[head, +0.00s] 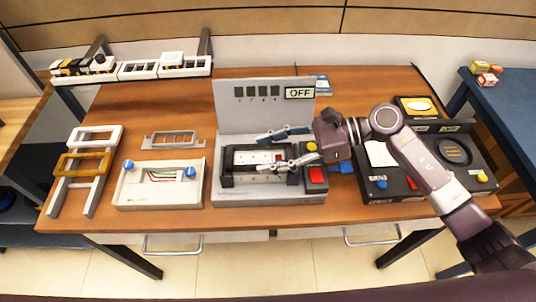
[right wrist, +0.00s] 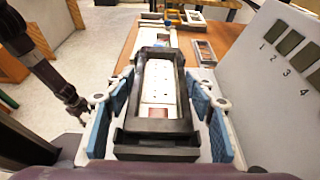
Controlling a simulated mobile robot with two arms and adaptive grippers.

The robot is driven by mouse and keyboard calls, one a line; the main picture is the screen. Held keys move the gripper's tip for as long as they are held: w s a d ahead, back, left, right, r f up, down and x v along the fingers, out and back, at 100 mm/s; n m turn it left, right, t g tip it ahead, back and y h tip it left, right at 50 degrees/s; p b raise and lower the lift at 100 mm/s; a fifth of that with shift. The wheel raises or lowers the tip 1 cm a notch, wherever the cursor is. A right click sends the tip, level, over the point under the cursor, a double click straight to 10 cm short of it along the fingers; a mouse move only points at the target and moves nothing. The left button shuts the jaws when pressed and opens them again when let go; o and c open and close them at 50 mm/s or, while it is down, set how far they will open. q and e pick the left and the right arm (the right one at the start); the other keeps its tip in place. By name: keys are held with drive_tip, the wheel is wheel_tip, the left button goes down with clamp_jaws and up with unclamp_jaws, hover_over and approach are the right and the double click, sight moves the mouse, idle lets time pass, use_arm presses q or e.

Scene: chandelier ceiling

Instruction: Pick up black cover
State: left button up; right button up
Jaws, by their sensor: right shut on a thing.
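The black cover (head: 255,181) is a dark open rectangular frame over the grey device (head: 255,198) at the table's centre. A white part with a red patch shows through its opening. My right gripper (head: 261,153) reaches in from the right and is shut on the cover, one finger along its far side and one towards its near side. The right wrist view shows the cover (right wrist: 157,138) between the two blue finger pads. I cannot tell whether the cover touches the device or is slightly raised.
An upright grey panel (head: 225,112) with an OFF sign stands just behind the cover. A white box with blue knobs (head: 140,197) is to the left. A red button (head: 317,175) and a black control box (head: 400,187) are to the right.

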wheel_tip(320, 180, up, 19)
drive_tip(key=b, duration=0.2)
drive_tip(key=shift+f, duration=0.1)
